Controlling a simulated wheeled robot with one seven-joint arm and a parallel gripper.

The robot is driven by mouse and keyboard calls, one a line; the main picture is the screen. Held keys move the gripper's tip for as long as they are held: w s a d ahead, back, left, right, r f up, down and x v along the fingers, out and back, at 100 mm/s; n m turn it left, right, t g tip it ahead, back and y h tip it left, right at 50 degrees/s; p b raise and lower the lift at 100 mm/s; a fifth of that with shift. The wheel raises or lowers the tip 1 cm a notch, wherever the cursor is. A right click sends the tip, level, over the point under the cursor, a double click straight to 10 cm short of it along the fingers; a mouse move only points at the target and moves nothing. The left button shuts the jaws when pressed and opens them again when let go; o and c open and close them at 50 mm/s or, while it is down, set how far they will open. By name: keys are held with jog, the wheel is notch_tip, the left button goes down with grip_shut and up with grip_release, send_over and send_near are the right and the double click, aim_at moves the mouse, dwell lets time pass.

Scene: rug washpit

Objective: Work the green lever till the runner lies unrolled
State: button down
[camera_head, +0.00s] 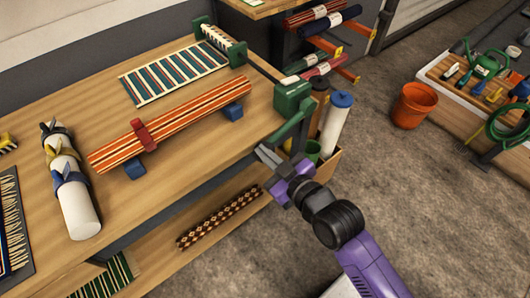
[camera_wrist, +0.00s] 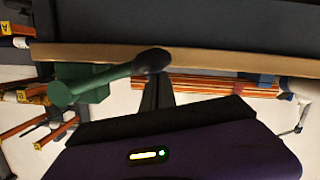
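The green lever (camera_head: 292,128) comes off a green housing (camera_head: 293,97) at the right corner of the wooden table. In the wrist view the lever (camera_wrist: 95,83) ends in a dark knob (camera_wrist: 152,61). My gripper (camera_head: 264,154) is at the lever's free end, with its fingertips close to the knob. In the wrist view the fingertips (camera_wrist: 158,80) meet the knob's outline; I cannot tell whether they grip it. A striped runner (camera_head: 172,76) lies flat on the table, reaching to a roller (camera_head: 222,42) between green brackets; some of it may still be wound there.
A red-striped roll (camera_head: 170,122) rests on blue blocks, with a red clamp around it. A white roll (camera_head: 75,195) with clamps lies at left. A patterned roll (camera_head: 220,217) is on the lower shelf. A blue-capped tube (camera_head: 336,122) stands beyond the lever. An orange bucket (camera_head: 414,104) stands on the floor.

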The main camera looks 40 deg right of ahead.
jog(key=shift+s+d+f, duration=0.1)
jog(key=shift+s+f, duration=0.1)
jog(key=shift+f, duration=0.45)
jog(key=r+v, duration=0.1)
jog(key=v, duration=0.6)
jog(key=shift+s+r, duration=0.15)
jog(key=shift+s, duration=0.05)
jog(key=shift+r, duration=0.1)
dwell(0.8)
